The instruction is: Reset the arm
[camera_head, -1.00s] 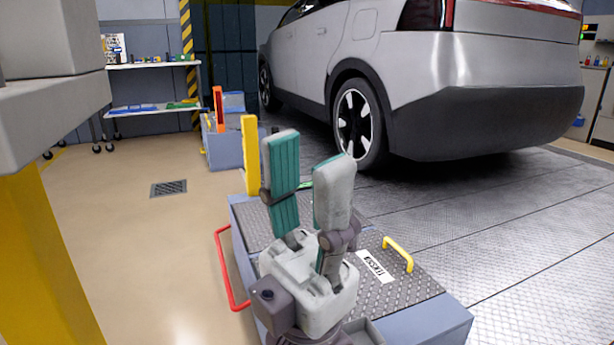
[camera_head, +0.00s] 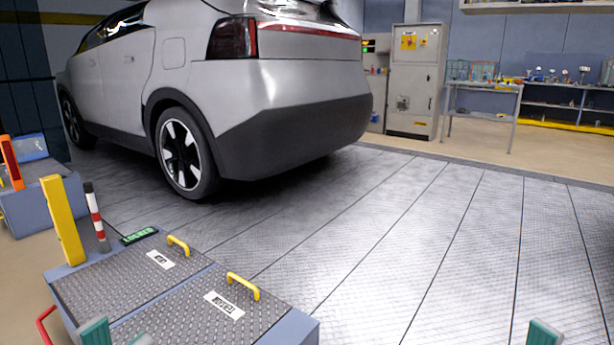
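My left gripper (camera_head: 119,336) shows only its two fingertips at the bottom left edge. They stand apart with a gap between them, and no held thing shows. They appear in front of the near end of the blue-grey cabinet with two tread-plate lids (camera_head: 180,303). My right gripper (camera_head: 543,333) shows only a teal fingertip at the bottom right edge, over the floor. Its other finger and both arms are out of view, so I cannot tell its opening.
The cabinet has yellow handles (camera_head: 243,286), a yellow post (camera_head: 63,221), a red-and-white post (camera_head: 97,217) and a green "LOCKED" sign (camera_head: 139,235). A silver car (camera_head: 250,85) stands behind. The metal floor (camera_head: 420,245) at the right is clear.

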